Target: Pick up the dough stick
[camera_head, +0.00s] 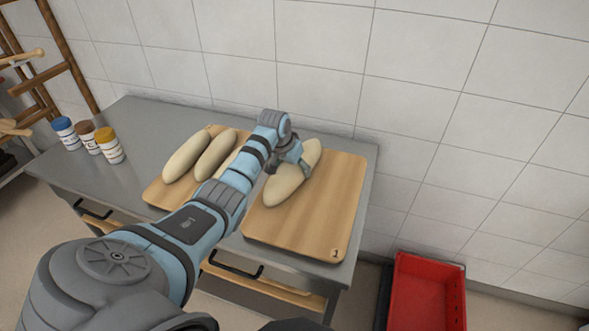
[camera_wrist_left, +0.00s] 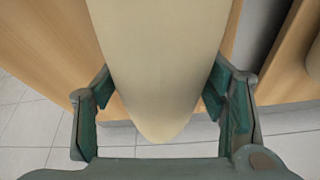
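A pale, long dough stick (camera_head: 288,188) is on or just over the right wooden board (camera_head: 326,208), slanting with its far end toward the wall. My left gripper (camera_head: 291,165) reaches over its far half. In the left wrist view the dough stick (camera_wrist_left: 160,70) fills the space between the fingers of my left gripper (camera_wrist_left: 160,100), and both finger pads meet its sides. I cannot tell whether it is clear of the board. Other dough sticks lie on the left board (camera_head: 156,194); two show well (camera_head: 187,156) (camera_head: 214,155) and another is partly behind my arm. My right gripper is not visible.
Blue-, brown- and yellow-lidded jars (camera_head: 108,146) stand on the left of the metal table (camera_head: 145,121). A tiled wall (camera_head: 430,90) rises close behind. A red crate (camera_head: 428,290) stands at the lower right. A wooden rack (camera_head: 66,55) is at the far left.

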